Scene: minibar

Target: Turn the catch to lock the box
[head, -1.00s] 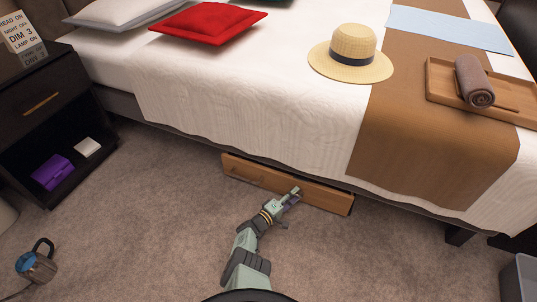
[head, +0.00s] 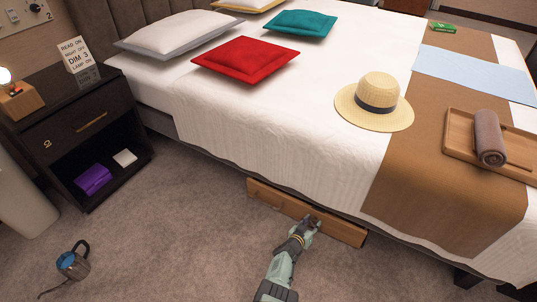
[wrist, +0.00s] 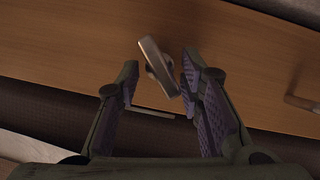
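The wooden box (head: 340,228) sits low under the bed's edge, its long front face showing. In the wrist view its wooden face (wrist: 75,35) fills the upper part. A small metal catch (wrist: 158,66) stands out from that face, tilted from upper left to lower right. My gripper (wrist: 160,72) is open, with one finger on either side of the catch. The right finger is close to the catch; I cannot tell if it touches. In the head view my gripper (head: 312,220) is at the box front and hides the catch.
A handle (head: 266,203) is on the box's left part; it also shows at the wrist view's right edge (wrist: 302,103). The bed (head: 220,115) overhangs the box. Carpet in front is clear.

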